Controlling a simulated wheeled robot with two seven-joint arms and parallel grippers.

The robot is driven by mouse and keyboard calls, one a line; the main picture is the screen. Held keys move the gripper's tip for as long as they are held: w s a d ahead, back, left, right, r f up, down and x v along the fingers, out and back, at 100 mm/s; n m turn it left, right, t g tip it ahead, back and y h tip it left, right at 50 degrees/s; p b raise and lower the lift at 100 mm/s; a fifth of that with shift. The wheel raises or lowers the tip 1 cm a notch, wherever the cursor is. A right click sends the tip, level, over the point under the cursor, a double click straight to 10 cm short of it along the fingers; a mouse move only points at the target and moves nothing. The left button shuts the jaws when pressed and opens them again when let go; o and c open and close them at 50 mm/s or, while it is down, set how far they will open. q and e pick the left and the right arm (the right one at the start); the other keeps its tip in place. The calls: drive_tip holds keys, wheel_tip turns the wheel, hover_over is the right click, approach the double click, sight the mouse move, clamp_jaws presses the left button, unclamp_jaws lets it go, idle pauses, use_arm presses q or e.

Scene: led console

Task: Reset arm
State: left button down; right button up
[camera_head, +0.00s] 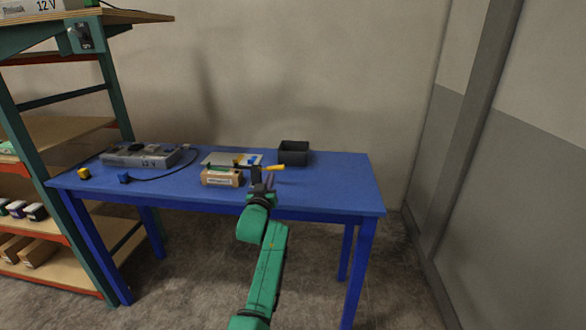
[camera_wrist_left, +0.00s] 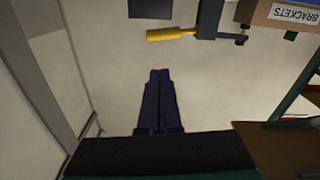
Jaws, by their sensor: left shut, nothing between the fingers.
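My left arm reaches up from the bottom of the head view, and its left gripper (camera_head: 269,181) is by the front edge of the blue table (camera_head: 330,185). The wrist view shows its two dark fingers (camera_wrist_left: 159,75) together with nothing between them. A yellow-handled tool (camera_head: 275,167) on the table shows just past the gripper; its handle (camera_wrist_left: 172,34) also shows beyond the fingertips in the left wrist view, apart from them. My right gripper is not in view.
A brackets box (camera_head: 222,177) stands left of the gripper, and a dark open bin (camera_head: 293,153) stands behind. A grey 12 V console (camera_head: 140,156) with a cable and a blue connector (camera_head: 124,178) is at the left. Shelving (camera_head: 65,130) stands left; the table's right end is clear.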

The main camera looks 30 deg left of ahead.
use_arm(q)
drive_tip(key=s+d+f+m+g+h, duration=0.15)
drive_tip(key=s+f+g, duration=0.35)
drive_tip(key=s+f, duration=0.5)
drive_tip(key=s+d+f+m+g+h, duration=0.25)
drive_tip(key=s+d+f, duration=0.2)
drive_tip(key=s, duration=0.45)
drive_tip(key=s+d+f+m+g+h, duration=0.1)
drive_tip(key=s+d+f+g, duration=0.35)
drive_tip(key=s, duration=0.35)
drive_tip(key=s+d+f+m+g+h, duration=0.1)
drive_tip(key=s+d+f+m+g, duration=0.15)
drive_tip(key=s+d, duration=0.45)
drive_tip(key=s+a+f, duration=0.1)
drive_tip(key=s+f, duration=0.1)
drive_tip(key=f, duration=0.9)
drive_tip(key=s+a+f, duration=0.2)
drive_tip(key=f, duration=1)
drive_tip(key=s+a+f+g, duration=0.2)
drive_tip(key=s+f, duration=1.2)
drive_tip(key=s, duration=0.2)
drive_tip(key=shift+s+a, duration=0.25)
drive_tip(key=shift+s, duration=0.15)
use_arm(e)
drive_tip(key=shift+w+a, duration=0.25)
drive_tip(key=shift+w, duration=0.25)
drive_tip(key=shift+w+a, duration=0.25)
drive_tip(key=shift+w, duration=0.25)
